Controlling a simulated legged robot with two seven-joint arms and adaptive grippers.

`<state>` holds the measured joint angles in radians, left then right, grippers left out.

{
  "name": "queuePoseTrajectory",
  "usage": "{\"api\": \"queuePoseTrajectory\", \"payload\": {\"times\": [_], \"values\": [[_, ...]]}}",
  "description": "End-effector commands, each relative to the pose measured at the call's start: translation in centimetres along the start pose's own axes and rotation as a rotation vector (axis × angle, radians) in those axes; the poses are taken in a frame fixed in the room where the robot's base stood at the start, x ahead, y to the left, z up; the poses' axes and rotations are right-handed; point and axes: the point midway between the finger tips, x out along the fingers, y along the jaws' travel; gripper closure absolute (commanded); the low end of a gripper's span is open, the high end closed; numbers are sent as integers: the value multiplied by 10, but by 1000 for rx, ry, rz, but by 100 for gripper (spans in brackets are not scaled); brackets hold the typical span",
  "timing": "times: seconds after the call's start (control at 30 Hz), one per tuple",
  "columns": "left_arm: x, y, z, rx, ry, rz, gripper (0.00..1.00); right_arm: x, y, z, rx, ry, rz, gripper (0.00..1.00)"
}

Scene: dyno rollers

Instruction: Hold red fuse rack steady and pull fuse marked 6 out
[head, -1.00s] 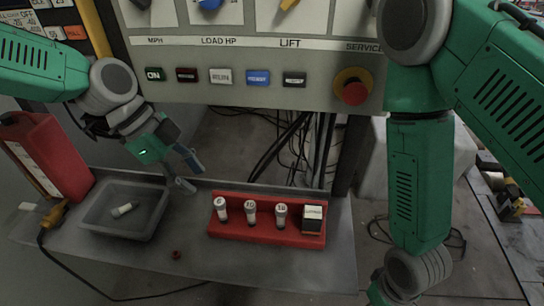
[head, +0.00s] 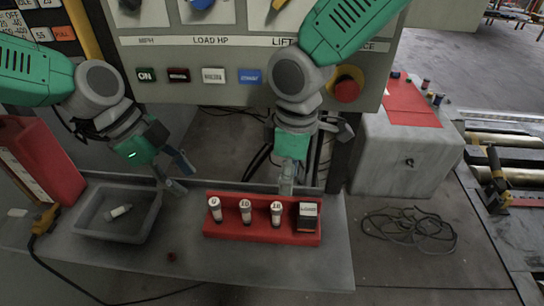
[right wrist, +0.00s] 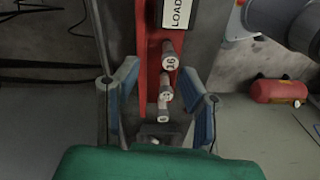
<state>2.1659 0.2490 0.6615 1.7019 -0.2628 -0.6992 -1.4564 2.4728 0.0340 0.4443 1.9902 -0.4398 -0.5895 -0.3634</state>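The red fuse rack (head: 262,238) stands on the grey shelf in the head view. Three white fuses stand in it, and a white-and-black block sits at its right end. The leftmost fuse (head: 214,209) appears to be the one marked 6; the others read 10 (head: 245,212) and 16 (head: 276,214). My left gripper (head: 178,174) is open and empty, left of the rack. My right gripper (head: 288,178) is just behind the rack. In the right wrist view its blue-padded fingers (right wrist: 162,112) are apart, with the rack (right wrist: 147,50) between them in the picture; contact is unclear.
A grey tray (head: 83,228) holding a loose white fuse (head: 119,212) is left of the rack. A red container (head: 40,165) stands at far left. A small red part (head: 171,257) lies in front. The control panel (head: 245,60) overhangs behind; the shelf's front right is clear.

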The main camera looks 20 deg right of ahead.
Motion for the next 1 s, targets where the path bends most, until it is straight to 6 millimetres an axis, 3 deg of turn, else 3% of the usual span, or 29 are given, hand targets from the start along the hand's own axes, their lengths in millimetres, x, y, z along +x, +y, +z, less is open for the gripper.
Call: {"api": "queuePoseTrajectory", "payload": {"times": [0.1, 0.33, 0.8, 1.0], "values": [[0, 0, -1, 1, -1, 0, 66, -12, 13, -26, -98, 77, 19, 64], [0, 0, -2, 1, -2, 1, 66, -9, 20, -39, -156, 114, 31, 64], [0, 0, -1, 1, -1, 0, 66, 78, 21, -48, -154, 110, 31, 64], [0, 0, -1, 1, -1, 0, 66, 106, 22, -52, -154, 112, 33, 64]]}}
